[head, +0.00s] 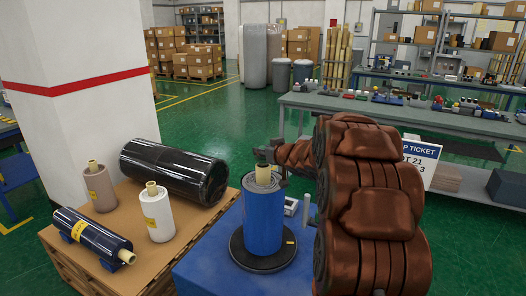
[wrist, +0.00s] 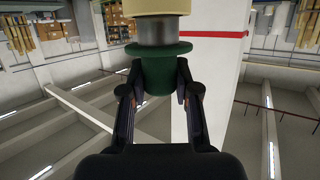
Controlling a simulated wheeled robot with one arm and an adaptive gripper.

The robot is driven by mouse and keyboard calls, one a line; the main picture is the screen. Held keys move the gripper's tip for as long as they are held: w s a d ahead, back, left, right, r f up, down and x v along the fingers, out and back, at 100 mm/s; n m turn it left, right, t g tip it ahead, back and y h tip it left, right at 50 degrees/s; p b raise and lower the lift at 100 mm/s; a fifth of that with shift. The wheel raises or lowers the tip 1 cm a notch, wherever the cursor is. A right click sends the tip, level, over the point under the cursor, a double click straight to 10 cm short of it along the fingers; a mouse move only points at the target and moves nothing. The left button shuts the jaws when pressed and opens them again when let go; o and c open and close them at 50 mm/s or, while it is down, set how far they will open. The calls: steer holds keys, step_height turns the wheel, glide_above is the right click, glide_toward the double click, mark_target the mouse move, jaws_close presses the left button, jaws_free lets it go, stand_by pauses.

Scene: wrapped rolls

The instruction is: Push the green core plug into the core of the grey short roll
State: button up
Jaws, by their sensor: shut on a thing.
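The green core plug (wrist: 158,66) is between my gripper's fingers (wrist: 159,78) in the wrist view, with its flange and a grey stem (wrist: 157,28) beyond them. The stem meets a pale yellow core (wrist: 157,6) at the top edge; how far it is inside, I cannot tell. In the head view my gripper (head: 270,157) is right above the pale core (head: 263,176) of an upright blue roll (head: 263,213), and hides the plug. A short greyish-brown roll (head: 100,190) with a pale core stands at the left, away from my gripper.
The blue roll stands on a round black base (head: 238,252) on a blue table (head: 205,262). Beside the greyish roll on a wooden stand (head: 75,263) are a white roll (head: 158,220), a large black roll (head: 178,172) and a lying navy roll (head: 88,235). A white pillar (head: 80,120) rises behind.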

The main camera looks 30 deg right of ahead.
steer(key=shift+f+b, duration=0.7)
steer(key=shift+f, duration=0.4)
stand_by(0.8)
steer(key=o, duration=1.1)
steer(key=shift+o, duration=0.2)
steer(key=v, duration=1.2)
